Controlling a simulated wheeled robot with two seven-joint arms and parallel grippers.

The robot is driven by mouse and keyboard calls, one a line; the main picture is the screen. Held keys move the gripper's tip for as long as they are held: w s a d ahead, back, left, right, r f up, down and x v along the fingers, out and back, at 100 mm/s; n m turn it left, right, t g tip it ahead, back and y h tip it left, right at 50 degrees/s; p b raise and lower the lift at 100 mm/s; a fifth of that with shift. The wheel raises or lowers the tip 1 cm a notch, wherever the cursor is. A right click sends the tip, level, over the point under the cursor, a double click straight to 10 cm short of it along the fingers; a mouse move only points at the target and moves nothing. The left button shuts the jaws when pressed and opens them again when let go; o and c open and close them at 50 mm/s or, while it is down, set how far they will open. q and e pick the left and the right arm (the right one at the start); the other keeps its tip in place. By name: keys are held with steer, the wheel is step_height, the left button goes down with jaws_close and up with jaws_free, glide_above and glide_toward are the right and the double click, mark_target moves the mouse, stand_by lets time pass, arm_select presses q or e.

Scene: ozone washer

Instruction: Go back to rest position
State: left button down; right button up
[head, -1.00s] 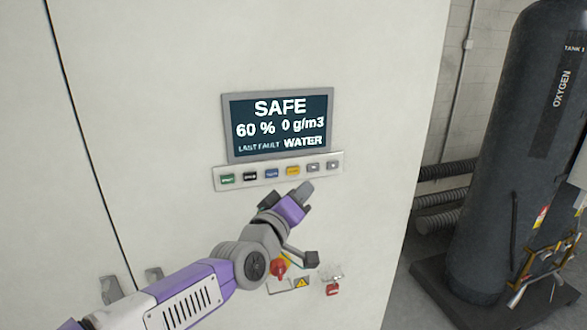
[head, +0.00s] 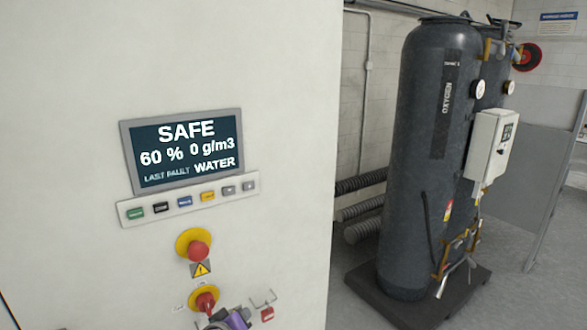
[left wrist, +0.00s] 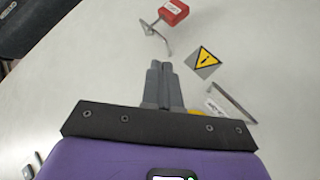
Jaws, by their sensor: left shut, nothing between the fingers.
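My left gripper (head: 230,318) is at the bottom edge of the head view, low in front of the white cabinet, with most of the arm out of frame. In the left wrist view its fingers (left wrist: 164,84) are together and empty, pointing at the cabinet face. The cabinet (head: 70,60) carries a display (head: 186,150) reading SAFE, 60 %, 0 g/m3, LAST FAULT WATER. A row of buttons (head: 186,200) sits below it. My right gripper is not in view.
Below the buttons are a red mushroom button (head: 199,251) on yellow and a red rotary knob (head: 205,300) near my left gripper. A red padlock (head: 267,314) hangs beside it. A dark oxygen tank (head: 425,150) stands on a base at right, with a control box (head: 490,145) nearby.

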arm_select(q)
steer(key=s+d+f+m+g+b, duration=0.1)
steer(key=s+f+g, duration=0.3)
steer(key=f, duration=0.9)
steer(key=s+d+f+g+b, duration=0.1)
steer(key=s+f+g, duration=0.1)
steer(key=s+f, duration=0.8)
steer(key=s+d+f+m+g+b, duration=0.2)
steer(key=s+f+g, duration=0.4)
steer(key=s+f, duration=0.9)
steer(key=shift+s+f+h, duration=0.2)
steer(key=shift+f+h, duration=0.1)
steer(key=shift+f, duration=0.65)
